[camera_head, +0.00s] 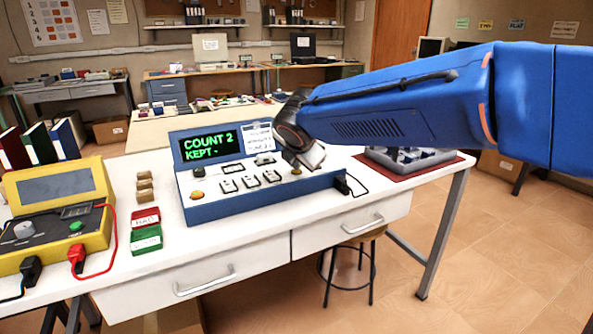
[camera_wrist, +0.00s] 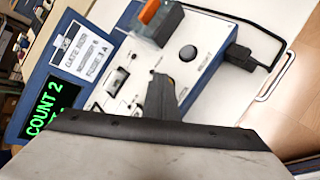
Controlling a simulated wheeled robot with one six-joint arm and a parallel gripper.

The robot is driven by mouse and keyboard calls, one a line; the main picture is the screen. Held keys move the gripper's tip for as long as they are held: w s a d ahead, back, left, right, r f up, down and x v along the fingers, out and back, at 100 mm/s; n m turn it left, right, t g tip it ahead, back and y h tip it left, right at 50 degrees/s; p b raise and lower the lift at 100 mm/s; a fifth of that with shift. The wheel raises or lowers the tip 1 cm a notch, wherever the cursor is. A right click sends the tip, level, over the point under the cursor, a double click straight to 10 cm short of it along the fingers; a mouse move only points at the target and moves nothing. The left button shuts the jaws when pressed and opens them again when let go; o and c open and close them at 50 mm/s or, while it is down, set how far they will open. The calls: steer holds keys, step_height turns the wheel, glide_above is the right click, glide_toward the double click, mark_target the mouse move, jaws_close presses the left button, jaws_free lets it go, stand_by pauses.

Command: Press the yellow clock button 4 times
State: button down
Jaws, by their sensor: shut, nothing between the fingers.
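A blue-and-white counter console (camera_head: 250,200) stands on the white bench. Its dark screen (camera_head: 210,146) reads "COUNT 2" and "KEPT -" in green. The yellow button (camera_head: 296,171) shows as a small spot near the console's right end, at the lower edge of my gripper (camera_head: 303,158). My gripper is shut and empty, low over that end; whether it touches the button cannot be told. In the wrist view my shut fingers (camera_wrist: 160,82) are over the white panel (camera_wrist: 130,55), and I cannot make out the yellow button there.
The panel also bears several small switches (camera_head: 249,181), an orange-red button (camera_head: 197,195) and a dark round knob (camera_wrist: 187,53). A yellow meter (camera_head: 95,185) with a red lead and red and green trays stand left. A cable leaves the console's right side.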

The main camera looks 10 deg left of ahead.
steer(key=shift+r, duration=0.9)
steer(key=shift+r, duration=0.1)
steer(key=shift+r, duration=2.4)
stand_by(0.8)
step_height(320, 180, up, 4)
steer(key=shift+f, duration=0.1)
stand_by(0.3)
steer(key=shift+f, duration=4.4)
